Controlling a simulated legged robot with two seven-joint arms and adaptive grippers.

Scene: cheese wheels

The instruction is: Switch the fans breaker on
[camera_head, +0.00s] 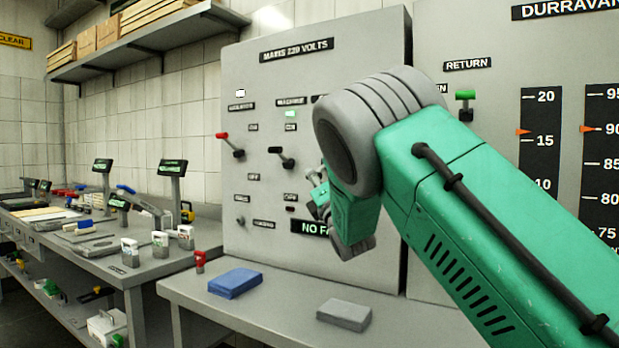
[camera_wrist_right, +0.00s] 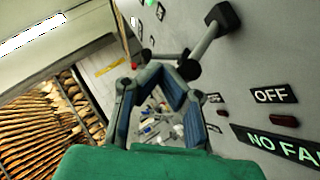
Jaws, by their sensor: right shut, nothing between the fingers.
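A grey mains panel (camera_head: 330,70) stands behind the bench and carries a row of breaker levers. The left lever has a red handle (camera_head: 221,136) and the one beside it a black handle (camera_head: 274,150). No label I can read says fans; my arm hides part of the panel. My right gripper (camera_head: 318,192) is in front of the panel, partly hidden by its own wrist. In the right wrist view it (camera_wrist_right: 163,85) is shut and empty. A lever with a black knob (camera_wrist_right: 188,69) is just beyond its fingertips; I cannot tell if they touch. My left gripper is not in view.
A bench below the panel holds a blue block (camera_head: 235,282) and a grey block (camera_head: 344,314). A red-topped item (camera_head: 200,261) stands at its left end. A cluttered side table (camera_head: 130,265) is at left. An OFF label (camera_wrist_right: 273,95) is right of the fingers.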

